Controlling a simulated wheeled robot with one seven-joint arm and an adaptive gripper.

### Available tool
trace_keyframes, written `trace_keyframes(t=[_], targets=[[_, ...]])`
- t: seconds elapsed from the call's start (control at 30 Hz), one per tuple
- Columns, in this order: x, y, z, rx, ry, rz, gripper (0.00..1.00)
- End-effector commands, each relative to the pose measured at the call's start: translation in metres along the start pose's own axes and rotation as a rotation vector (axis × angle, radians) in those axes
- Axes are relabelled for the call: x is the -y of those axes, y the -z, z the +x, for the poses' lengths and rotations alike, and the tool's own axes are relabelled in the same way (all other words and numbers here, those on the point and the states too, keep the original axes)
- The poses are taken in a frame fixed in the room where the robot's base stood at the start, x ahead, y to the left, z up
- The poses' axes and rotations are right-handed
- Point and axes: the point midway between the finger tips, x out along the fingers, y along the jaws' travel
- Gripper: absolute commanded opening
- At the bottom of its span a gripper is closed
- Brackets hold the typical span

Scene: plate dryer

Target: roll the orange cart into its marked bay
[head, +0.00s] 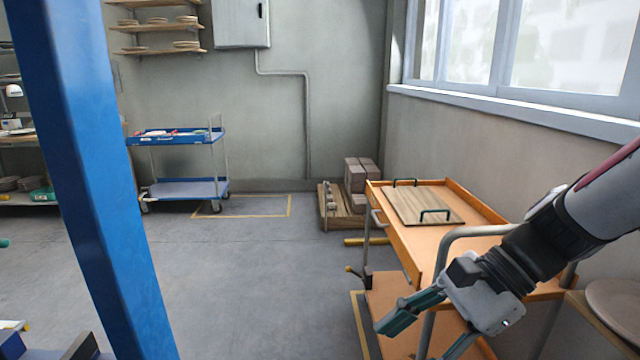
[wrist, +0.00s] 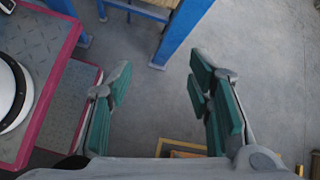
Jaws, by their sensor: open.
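The orange cart (head: 392,235) stands at the right in the head view, with two orange decks and a grey tube handle (head: 470,232) at its near end. A wooden board (head: 424,205) with two green handles lies on its top deck. My gripper (head: 420,338) is in front of the cart's near end, low beside the handle; its teal fingers are apart and hold nothing. In the wrist view the gripper (wrist: 158,95) has bare floor between its fingers. A yellow floor line (head: 359,325) runs along the cart's left side. Another yellow outline (head: 290,205) lies near the back wall.
A blue cart (head: 178,136) stands at the back left, partly over the yellow outline. A blue post (head: 88,150) crosses the left foreground. The middle floor is clear.

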Motion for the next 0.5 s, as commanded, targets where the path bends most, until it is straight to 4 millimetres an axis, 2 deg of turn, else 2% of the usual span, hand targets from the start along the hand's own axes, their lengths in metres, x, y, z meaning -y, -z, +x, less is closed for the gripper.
trace_keyframes(t=[0.03,0.2,0.4,0.5], targets=[[-0.014,-0.011,-0.001,-0.054,-0.042,-0.102,0.47],[-0.063,-0.027,-0.010,-0.215,-0.195,-0.421,0.47],[-0.113,-0.031,-0.029,-0.387,-0.362,-0.763,0.47],[-0.129,-0.029,-0.039,-0.451,-0.426,-0.890,0.47]])
